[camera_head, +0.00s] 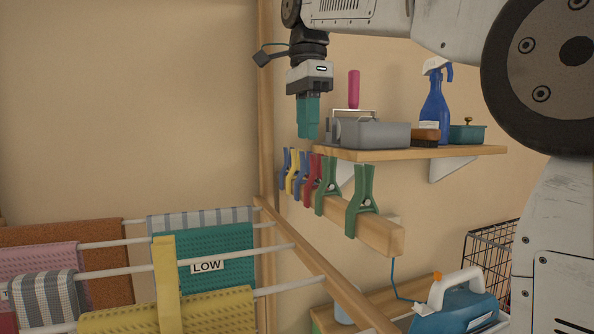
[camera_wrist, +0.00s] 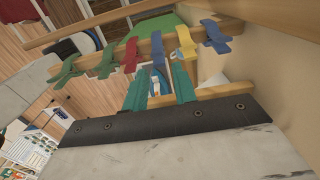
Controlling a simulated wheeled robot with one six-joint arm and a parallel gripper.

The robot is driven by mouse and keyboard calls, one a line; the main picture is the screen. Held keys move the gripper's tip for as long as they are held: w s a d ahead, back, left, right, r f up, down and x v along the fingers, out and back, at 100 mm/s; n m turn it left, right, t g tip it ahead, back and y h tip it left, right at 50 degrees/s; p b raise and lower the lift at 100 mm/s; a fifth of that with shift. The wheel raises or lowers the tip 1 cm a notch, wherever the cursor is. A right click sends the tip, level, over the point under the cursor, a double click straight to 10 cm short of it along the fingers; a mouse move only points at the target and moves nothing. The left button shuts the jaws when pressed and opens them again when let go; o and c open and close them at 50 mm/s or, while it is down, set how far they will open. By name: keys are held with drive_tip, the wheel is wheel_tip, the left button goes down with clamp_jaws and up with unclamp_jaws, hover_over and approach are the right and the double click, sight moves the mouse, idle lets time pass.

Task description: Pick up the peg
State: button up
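Several clothes pegs are clipped in a row on a wooden rail (camera_head: 380,232). From far to near they are a blue peg (camera_head: 283,160), a yellow peg (camera_head: 293,172), another blue peg (camera_head: 303,176), a red peg (camera_head: 312,178), and two green pegs (camera_head: 328,185), (camera_head: 362,202). My gripper (camera_head: 307,136) has teal fingers pointing down, above the row and apart from it. In the wrist view my gripper (camera_wrist: 160,88) shows two separated fingers with no peg between them. The red peg (camera_wrist: 130,55) and yellow peg (camera_wrist: 185,42) lie beyond the fingertips.
A wooden shelf (camera_head: 400,154) beside the rail holds a grey caddy (camera_head: 375,134), a blue spray bottle (camera_head: 435,105), a brush (camera_head: 425,135) and a teal container (camera_head: 467,133). A drying rack with towels (camera_head: 215,250) stands left. An iron (camera_head: 457,305) sits lower right.

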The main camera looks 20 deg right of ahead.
sight(306, 164)
drive_tip(key=f, duration=0.7)
drive_tip(key=shift+s+a+f, duration=0.1)
drive_tip(key=shift+a+f, duration=0.15)
drive_tip(key=shift+f, duration=0.05)
clamp_jaws()
